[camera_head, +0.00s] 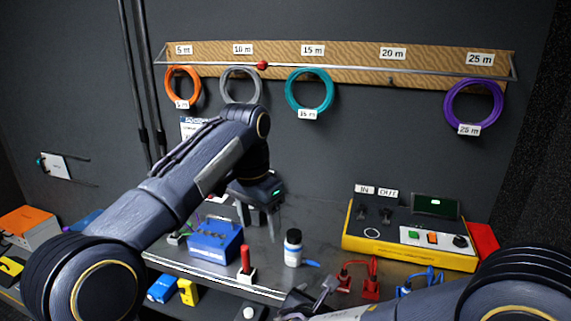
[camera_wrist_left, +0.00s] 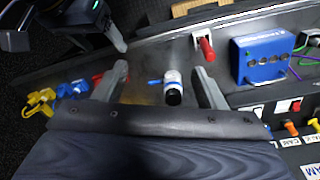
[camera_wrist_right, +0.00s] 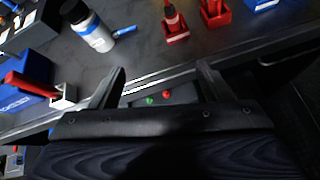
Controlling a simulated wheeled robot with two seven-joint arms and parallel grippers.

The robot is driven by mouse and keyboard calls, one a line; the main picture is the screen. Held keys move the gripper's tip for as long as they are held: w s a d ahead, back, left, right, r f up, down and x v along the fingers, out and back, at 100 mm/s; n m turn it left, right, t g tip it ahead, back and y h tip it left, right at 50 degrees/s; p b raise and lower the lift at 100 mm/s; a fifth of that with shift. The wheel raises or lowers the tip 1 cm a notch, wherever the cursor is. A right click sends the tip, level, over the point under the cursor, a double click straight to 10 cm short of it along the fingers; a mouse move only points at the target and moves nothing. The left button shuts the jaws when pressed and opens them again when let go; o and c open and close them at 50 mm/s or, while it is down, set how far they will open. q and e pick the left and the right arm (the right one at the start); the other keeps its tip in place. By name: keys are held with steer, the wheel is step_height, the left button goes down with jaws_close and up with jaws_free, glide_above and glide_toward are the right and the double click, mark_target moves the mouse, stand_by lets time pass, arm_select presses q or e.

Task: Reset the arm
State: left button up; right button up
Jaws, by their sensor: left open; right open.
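My left arm reaches in from the left in the head view, and its gripper (camera_head: 262,222) points down above the bench near the blue box. In the left wrist view the left gripper (camera_wrist_left: 162,82) has its fingers spread with nothing held; a white bottle with a blue label (camera_wrist_left: 173,86) shows between them, apart from the fingers. My right gripper (camera_head: 308,300) is low at the bench's front edge in the head view, partly cut off. In the right wrist view the right gripper (camera_wrist_right: 160,80) is open and empty over the bench edge.
On the bench stand a blue box (camera_head: 214,241), a red-handled tool in a white holder (camera_head: 245,265), a bottle (camera_head: 293,248), red connectors (camera_head: 371,280) and a yellow-edged control panel (camera_head: 410,240). Coloured cable coils, including a purple one (camera_head: 473,84), hang from a wall rail.

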arm_select(q)
steer(key=s+a+r+n+t+h+p, duration=0.2)
steer(key=s+a+r+n+p, duration=0.15)
steer(key=s+a, duration=0.85)
arm_select(e)
steer(key=s+d+r+m+g, duration=0.2)
steer(key=s+d+m+g, duration=0.1)
steer(key=s+d+m, duration=0.4)
steer(key=s+d+r+m+g, duration=0.2)
steer(key=s+d+m+g, duration=0.25)
steer(key=d+m, duration=0.4)
arm_select(q)
steer(key=s+a+f+n+t+p, duration=0.1)
steer(key=s+f+n, duration=0.2)
steer(key=s+f, duration=0.2)
steer(key=s+a+f+n+t+p, duration=0.2)
steer(key=s+f, duration=0.3)
steer(key=s, duration=0.7)
steer(key=shift+a+f+n+h, duration=0.2)
steer(key=shift+n+h, duration=0.2)
steer(key=shift+n, duration=0.15)
arm_select(e)
steer(key=s+a+r+m+t+y, duration=0.1)
steer(key=s+r+m+y, duration=0.2)
steer(key=s+m, duration=0.3)
steer(key=s+a+r+m+t+y, duration=0.1)
steer(key=s+r+m+y, duration=0.2)
steer(key=m, duration=0.6)
steer(key=s+y, duration=0.2)
steer(key=s, duration=0.1)
